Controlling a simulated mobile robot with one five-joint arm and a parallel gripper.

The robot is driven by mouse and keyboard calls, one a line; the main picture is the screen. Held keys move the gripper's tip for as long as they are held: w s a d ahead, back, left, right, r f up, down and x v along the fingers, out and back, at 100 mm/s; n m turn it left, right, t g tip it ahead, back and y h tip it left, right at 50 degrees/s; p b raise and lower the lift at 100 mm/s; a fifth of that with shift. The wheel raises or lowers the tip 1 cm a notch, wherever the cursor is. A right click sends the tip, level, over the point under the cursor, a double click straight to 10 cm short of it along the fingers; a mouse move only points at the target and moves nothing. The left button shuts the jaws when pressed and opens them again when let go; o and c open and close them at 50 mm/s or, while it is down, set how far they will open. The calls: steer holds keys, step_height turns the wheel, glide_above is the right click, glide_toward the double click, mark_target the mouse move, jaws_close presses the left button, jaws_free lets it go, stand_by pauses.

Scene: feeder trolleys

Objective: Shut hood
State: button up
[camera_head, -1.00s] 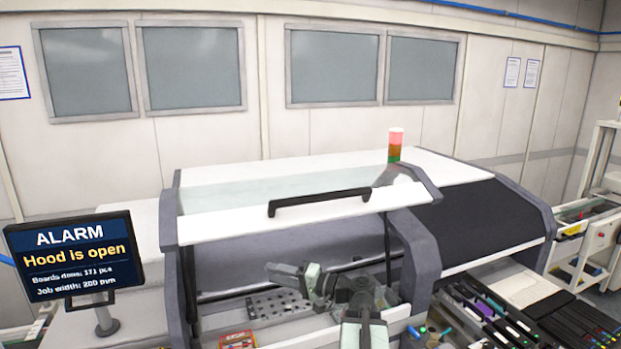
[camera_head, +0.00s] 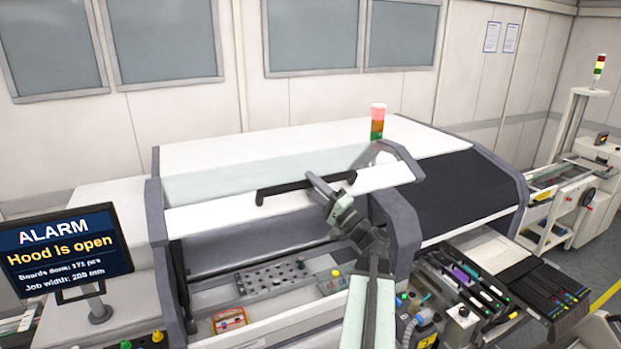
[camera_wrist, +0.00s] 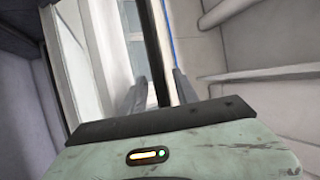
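The machine's hood (camera_head: 215,212) is raised, with its white front edge above the open work area. A black bar handle (camera_head: 285,190) runs along that edge. My gripper (camera_head: 313,181) is at the handle's right half. In the wrist view the dark handle bar (camera_wrist: 151,45) passes between the two fingers of my gripper (camera_wrist: 160,92), with gaps on both sides, so the gripper is open around or just in front of the bar. Whether a finger touches the bar is hidden. The screen (camera_head: 65,247) reads "ALARM, Hood is open".
Below the hood lie a perforated plate (camera_head: 266,278) and a small red-and-yellow box (camera_head: 229,319). A signal tower (camera_head: 377,121) with its red top lit stands on the machine. A feeder bank (camera_head: 475,282) is at the lower right. Open floor shows at far right.

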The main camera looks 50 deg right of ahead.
steer(key=shift+w+r, duration=0.15)
jaws_close()
stand_by(1.3)
